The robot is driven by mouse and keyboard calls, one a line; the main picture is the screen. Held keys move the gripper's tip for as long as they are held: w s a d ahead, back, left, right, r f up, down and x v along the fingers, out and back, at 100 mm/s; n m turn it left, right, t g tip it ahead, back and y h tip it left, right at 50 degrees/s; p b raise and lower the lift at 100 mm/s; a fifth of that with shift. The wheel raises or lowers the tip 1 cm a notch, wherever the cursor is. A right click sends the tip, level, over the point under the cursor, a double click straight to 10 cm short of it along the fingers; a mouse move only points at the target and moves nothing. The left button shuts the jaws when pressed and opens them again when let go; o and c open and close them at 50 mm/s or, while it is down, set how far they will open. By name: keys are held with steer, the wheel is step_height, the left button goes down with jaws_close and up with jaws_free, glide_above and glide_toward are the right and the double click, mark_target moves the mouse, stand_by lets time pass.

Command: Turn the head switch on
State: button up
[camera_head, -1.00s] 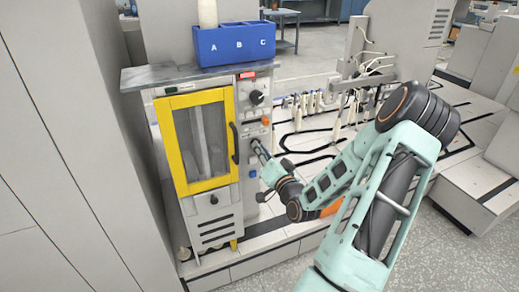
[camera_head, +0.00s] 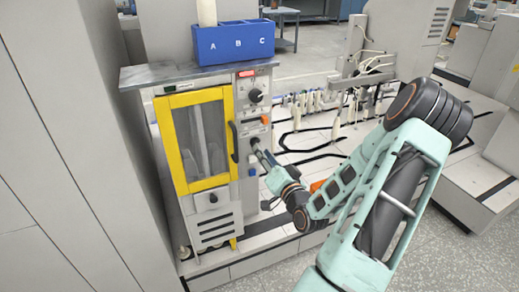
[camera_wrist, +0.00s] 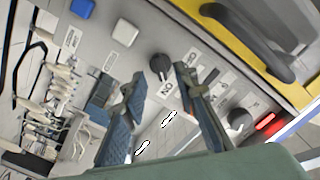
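The head switch appears to be a dark round knob (camera_wrist: 160,65) on the grey control panel, with an "ON" label beside it in the wrist view. In the head view the switch (camera_head: 255,143) sits on the narrow panel right of the yellow-framed door, partly covered by my gripper. My gripper (camera_wrist: 162,76) is open, with a finger on each side of the knob and a visible gap around it. In the head view my gripper (camera_head: 262,155) is close to the panel. Whether the fingertips touch the knob or panel cannot be told.
The yellow door (camera_head: 190,183) has a dark handle (camera_head: 234,141) close to the gripper. A larger knob (camera_head: 256,97) and an orange button (camera_head: 265,119) sit above the switch; a blue button (camera_wrist: 82,8) is below.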

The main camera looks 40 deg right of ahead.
steer(key=v, duration=0.8)
steer(key=shift+s, duration=0.2)
steer(key=shift+a, duration=0.1)
